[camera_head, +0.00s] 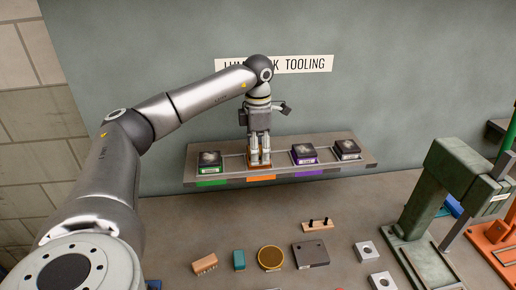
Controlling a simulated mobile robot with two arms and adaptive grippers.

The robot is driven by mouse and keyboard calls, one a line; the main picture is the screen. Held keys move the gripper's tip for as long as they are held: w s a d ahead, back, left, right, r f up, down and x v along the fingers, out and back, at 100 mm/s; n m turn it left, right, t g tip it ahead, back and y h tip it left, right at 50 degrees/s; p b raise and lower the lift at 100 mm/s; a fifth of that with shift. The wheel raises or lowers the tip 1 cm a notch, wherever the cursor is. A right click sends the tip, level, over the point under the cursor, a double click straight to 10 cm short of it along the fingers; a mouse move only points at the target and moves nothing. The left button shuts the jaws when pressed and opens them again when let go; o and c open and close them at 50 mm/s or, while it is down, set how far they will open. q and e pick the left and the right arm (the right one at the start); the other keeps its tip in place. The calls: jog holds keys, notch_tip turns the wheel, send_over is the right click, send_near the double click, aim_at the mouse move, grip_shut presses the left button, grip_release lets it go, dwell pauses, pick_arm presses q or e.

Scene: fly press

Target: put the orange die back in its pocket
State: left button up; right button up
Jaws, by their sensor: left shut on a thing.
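My left gripper (259,162) points straight down at the rack (228,165) on the wall, over the pocket with the orange tag (261,178). It is shut on the orange die (252,169), of which only a little orange shows around and below the fingertips; the fingers hide the rest. The die is at the level of the rack, but I cannot tell whether it is fully seated. My right gripper is not in view.
A green-tagged die (209,161) sits left of the gripper; a purple-tagged die (304,154) and another dark die (347,149) sit to its right. Below, the bench holds a brass disc (271,258), a dark block (310,254) and a green press (437,200).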

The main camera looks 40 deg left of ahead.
pick_arm(q)
jog(key=shift+f, duration=0.3)
dwell(0.7)
dwell(1.0)
jog(key=o, duration=1.7)
notch_tip(320, 180, up, 12)
